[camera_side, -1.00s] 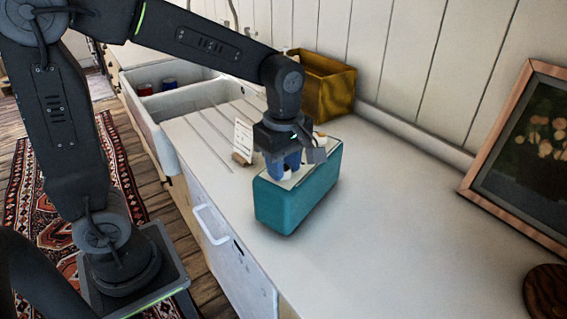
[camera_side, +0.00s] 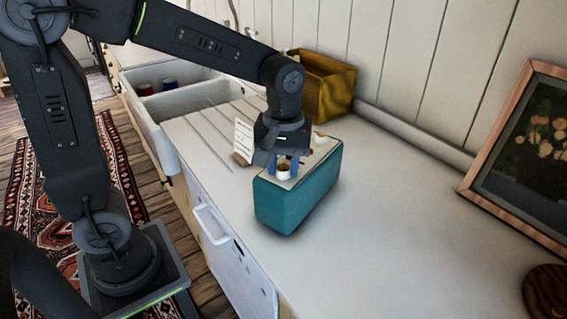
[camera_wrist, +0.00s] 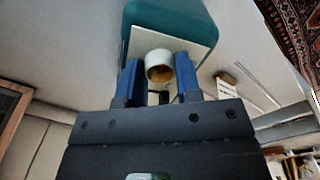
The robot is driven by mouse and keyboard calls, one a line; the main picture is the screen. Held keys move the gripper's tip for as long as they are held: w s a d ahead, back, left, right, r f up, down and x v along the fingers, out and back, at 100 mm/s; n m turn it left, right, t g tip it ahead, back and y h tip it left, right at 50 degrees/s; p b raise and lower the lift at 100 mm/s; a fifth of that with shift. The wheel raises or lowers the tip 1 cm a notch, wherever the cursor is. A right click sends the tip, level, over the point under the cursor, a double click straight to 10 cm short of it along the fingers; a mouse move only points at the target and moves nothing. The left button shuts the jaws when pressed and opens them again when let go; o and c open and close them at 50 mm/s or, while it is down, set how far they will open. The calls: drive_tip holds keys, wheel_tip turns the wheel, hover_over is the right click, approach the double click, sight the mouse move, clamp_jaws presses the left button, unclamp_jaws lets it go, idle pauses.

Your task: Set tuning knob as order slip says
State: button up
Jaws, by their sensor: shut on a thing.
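A teal radio (camera_side: 300,195) lies on the counter with its pale panel facing up. It also shows in the wrist view (camera_wrist: 165,15). My gripper (camera_side: 287,167) is over the panel's near end, pointing down, with blue fingers shut on a white tuning knob (camera_side: 283,171). In the wrist view the knob (camera_wrist: 158,58) sits between the two fingers of the gripper (camera_wrist: 158,75), its top brownish. A second pale knob (camera_side: 320,138) is at the panel's far end. The order slip (camera_side: 243,138) stands upright in a small wooden holder; its writing is too small to read.
A mustard-yellow box (camera_side: 325,85) stands behind the radio by the wall. A white sink (camera_side: 175,95) with red and blue items is at the back left. A framed picture (camera_side: 520,155) leans at the right. The counter between is clear.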

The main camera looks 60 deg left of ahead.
sight(284, 168)
drive_tip(key=m, duration=1.2)
drive_tip(key=shift+m, duration=0.4)
drive_tip(key=m, duration=1.2)
drive_tip(key=o, duration=0.9)
drive_tip(key=shift+o, duration=0.2)
drive_tip(key=shift+r, duration=0.1)
wheel_tip(284, 168, up, 14)
